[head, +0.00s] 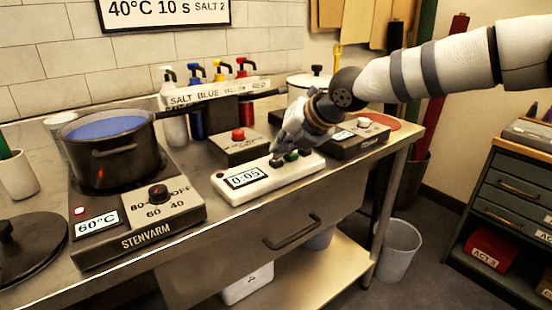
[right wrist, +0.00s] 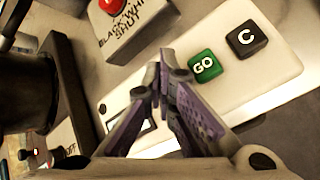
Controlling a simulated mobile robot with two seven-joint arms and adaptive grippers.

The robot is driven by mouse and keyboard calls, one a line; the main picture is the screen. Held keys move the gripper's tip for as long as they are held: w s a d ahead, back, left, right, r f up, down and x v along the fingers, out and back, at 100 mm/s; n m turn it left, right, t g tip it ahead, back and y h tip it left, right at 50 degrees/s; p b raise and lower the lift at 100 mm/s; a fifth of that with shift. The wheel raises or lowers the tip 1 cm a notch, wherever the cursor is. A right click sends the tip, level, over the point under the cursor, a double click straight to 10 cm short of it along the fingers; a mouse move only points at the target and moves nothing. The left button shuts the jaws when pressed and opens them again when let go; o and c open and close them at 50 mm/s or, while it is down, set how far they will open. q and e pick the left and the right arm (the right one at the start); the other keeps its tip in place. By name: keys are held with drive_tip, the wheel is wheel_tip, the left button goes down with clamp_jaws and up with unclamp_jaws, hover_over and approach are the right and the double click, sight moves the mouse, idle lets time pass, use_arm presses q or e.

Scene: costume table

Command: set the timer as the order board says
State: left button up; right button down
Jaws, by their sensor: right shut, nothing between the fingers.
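The order board (head: 165,12) on the wall reads 40°C, 10 s, SALT 2; its top is cut off. The white timer (head: 275,183) lies on the steel table and its display (head: 245,177) reads 0:05. In the right wrist view the timer (right wrist: 240,85) shows a green GO button (right wrist: 204,66) and a dark C button (right wrist: 246,38). My right gripper (head: 277,160) is shut and empty, pointing down over the timer's button end. In the right wrist view its fingertips (right wrist: 158,75) are left of GO and hide part of the timer. My left gripper is out of view.
Left of the timer is a hotplate (head: 140,240) showing 60°C, bearing a pot (head: 107,150) of blue liquid. Behind the timer stands a red-button box (head: 238,147), also in the right wrist view (right wrist: 120,30). Pump bottles (head: 172,125) stand behind a label strip; another device (head: 355,138) is at right.

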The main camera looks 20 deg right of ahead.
sight(280, 160)
drive_tip(key=shift+r, duration=0.85)
drive_tip(key=shift+r, duration=2.5)
drive_tip(key=r+m, duration=0.1)
drive_tip(key=m, duration=0.4)
drive_tip(key=a+r+m, duration=0.1)
drive_tip(key=m, duration=0.5)
drive_tip(key=r+m, duration=0.1)
drive_tip(key=m, duration=0.5)
drive_tip(key=shift+s+a+r+y, duration=0.25)
drive_tip(key=shift+s+r+y, duration=0.15)
